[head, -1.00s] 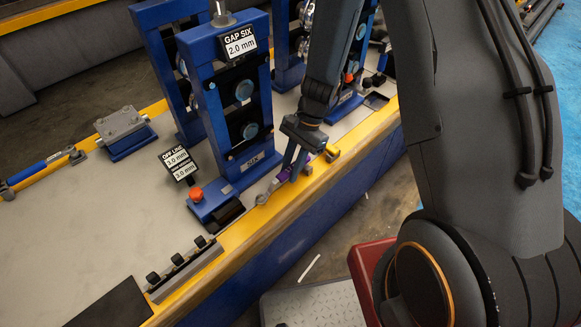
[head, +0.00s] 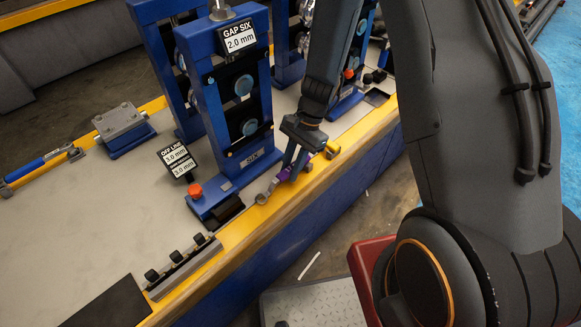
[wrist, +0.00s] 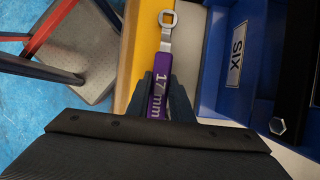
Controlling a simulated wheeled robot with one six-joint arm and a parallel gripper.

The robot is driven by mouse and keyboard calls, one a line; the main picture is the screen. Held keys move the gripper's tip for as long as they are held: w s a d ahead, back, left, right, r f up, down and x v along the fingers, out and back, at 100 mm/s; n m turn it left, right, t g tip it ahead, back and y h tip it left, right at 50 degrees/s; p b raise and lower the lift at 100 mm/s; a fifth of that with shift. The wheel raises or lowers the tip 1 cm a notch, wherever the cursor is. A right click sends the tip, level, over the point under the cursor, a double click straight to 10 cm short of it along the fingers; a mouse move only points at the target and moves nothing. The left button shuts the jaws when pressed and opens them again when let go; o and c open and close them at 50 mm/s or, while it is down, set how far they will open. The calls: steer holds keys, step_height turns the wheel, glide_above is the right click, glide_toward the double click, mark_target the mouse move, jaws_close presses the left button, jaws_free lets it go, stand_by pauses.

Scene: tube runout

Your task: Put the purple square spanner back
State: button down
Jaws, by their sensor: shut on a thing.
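The purple spanner, marked 17 mm, shows in the wrist view (wrist: 158,98) with its purple handle between my fingers and its silver ring end pointing away from me. In the head view the spanner (head: 283,174) lies low along the bench's front yellow edge, its ring end just in front of the blue stand marked SIX. My gripper (head: 291,168) reaches down from above and is shut on the handle; it also shows in the wrist view (wrist: 160,98). I cannot tell whether the spanner touches the bench.
The blue stand SIX (head: 205,95) rises close beside the spanner. A small base with a red knob (head: 196,190) stands at its foot. A yellow cylindrical piece (head: 332,149) is just beyond my gripper. A rail with black knobs (head: 177,262) sits nearer. The grey bench top at left is mostly clear.

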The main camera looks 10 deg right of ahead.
steer(key=shift+f, duration=0.4)
steer(key=c, duration=1.5)
jaws_free()
steer(key=shift+o, duration=0.5)
steer(key=o, duration=0.4)
steer(key=shift+r, duration=0.1)
steer(key=shift+p+v, duration=1.9)
steer(key=shift+v, duration=1.05)
